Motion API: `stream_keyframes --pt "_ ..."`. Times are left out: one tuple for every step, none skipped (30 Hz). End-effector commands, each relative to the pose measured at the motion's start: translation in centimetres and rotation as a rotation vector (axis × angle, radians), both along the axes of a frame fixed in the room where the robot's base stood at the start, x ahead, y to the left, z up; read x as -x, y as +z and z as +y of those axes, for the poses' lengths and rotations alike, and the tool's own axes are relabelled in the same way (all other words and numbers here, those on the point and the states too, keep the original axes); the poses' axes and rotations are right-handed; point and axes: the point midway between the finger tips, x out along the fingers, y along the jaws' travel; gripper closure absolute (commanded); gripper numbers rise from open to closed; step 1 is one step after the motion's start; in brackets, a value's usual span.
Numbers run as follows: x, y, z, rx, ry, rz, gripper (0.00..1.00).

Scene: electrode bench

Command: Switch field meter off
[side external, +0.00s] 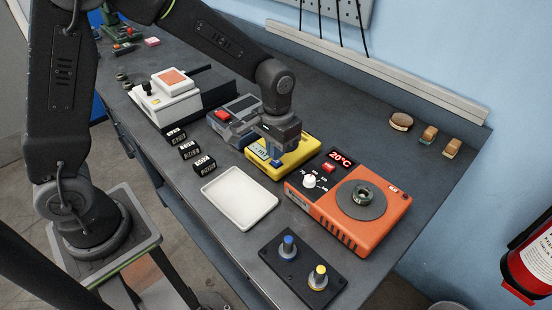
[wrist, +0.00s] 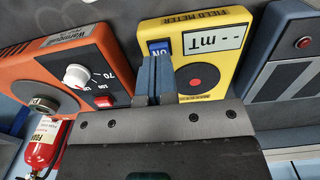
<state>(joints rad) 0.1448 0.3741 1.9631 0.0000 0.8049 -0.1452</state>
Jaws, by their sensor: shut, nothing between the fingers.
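The yellow field meter (wrist: 232,28) lies on the bench, with a pale display (wrist: 212,39) showing dashes and "mT". A blue switch (wrist: 159,46) with white lettering sits on its face beside the display. My gripper (wrist: 156,58) is shut and empty, its blue fingertips right by the switch; I cannot tell whether they touch it. In the side view the meter (side external: 291,144) is partly hidden behind my gripper (side external: 277,163).
An orange heater (side external: 345,205) with a red switch and knob stands close to the right. A grey device (side external: 232,120) stands on the left. A white tray (side external: 239,198) lies in front, with a black stand (side external: 303,270) holding blue and yellow posts nearby.

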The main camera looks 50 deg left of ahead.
Motion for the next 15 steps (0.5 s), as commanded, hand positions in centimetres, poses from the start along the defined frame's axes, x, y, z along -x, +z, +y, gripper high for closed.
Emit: stream_keyframes --pt "-0.1 0.5 0.0 0.001 0.0 -0.004 1.0" --pt "-0.1 0.7 0.0 0.001 0.0 -0.004 1.0" --pt "-0.1 1.0 0.0 0.0 0.0 -0.003 1.0" --pt "-0.1 1.2 0.0 0.0 0.0 -0.003 1.0" --pt "-0.1 1.5 0.0 0.001 0.0 -0.004 1.0" --pt "-0.1 1.8 0.0 0.0 0.0 -0.003 1.0" --pt "-0.1 2.0 0.0 0.0 0.0 -0.003 1.0" --pt "0.0 2.2 0.0 0.0 0.0 -0.003 1.0" --pt "0.0 2.5 0.0 0.0 0.0 -0.003 1.0" --pt "-0.1 2.8 0.0 0.0 0.0 -0.003 1.0" --pt "0.0 3.0 0.0 0.0 0.0 -0.003 1.0" --pt "0.0 3.3 0.0 0.0 0.0 -0.002 1.0" --pt "-0.1 3.5 0.0 0.0 0.0 -0.003 1.0" --pt "-0.1 3.7 0.0 0.0 0.0 -0.003 1.0" --pt "-0.1 3.9 0.0 0.0 0.0 -0.003 1.0"
